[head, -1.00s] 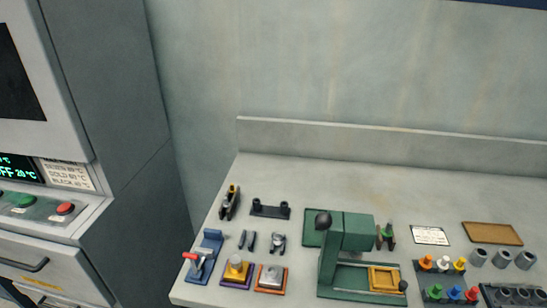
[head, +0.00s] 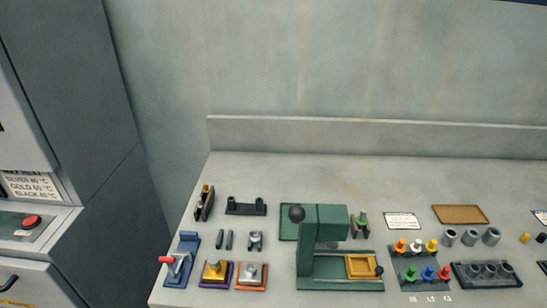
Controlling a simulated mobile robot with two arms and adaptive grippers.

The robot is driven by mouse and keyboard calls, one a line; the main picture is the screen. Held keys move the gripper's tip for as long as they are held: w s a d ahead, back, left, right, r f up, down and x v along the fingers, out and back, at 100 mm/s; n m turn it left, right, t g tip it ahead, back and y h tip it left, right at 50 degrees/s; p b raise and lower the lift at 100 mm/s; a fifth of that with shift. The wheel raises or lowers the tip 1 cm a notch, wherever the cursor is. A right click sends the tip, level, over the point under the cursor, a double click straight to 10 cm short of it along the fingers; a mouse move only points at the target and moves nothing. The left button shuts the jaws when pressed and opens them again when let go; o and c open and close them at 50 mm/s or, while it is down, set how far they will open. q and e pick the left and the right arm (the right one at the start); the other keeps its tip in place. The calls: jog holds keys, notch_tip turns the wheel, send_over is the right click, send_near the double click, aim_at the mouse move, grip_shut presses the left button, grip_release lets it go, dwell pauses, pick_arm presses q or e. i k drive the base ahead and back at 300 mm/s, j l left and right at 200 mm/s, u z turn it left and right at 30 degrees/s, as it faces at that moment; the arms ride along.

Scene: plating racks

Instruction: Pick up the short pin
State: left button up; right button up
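No piece can be told for sure as the short pin at this size. Two small dark upright pieces (head: 224,240) stand side by side on the left part of the bench. A small yellow piece (head: 524,238) and a small black piece (head: 541,238) stand at the right edge. Colored pegs, orange, white and yellow, stand in a back rack (head: 417,253). Green, blue and red pegs stand in a front rack (head: 426,282). Neither of my grippers is in view.
A green press (head: 325,240) with a yellow tray stands mid-bench. Grey cups (head: 470,238) and a dark holder (head: 486,284) are at right. A red-handled blue clamp (head: 183,262) is at front left. A grey machine (head: 40,240) stands left. The bench's back strip is clear.

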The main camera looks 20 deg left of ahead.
aim_at(206, 190)
jog(key=z, duration=1.8)
jog(key=u, duration=2.35)
jog(key=j+z, duration=0.3)
jog(key=j, duration=0.45)
jog(key=j+z, duration=0.35)
jog(key=j, duration=0.35)
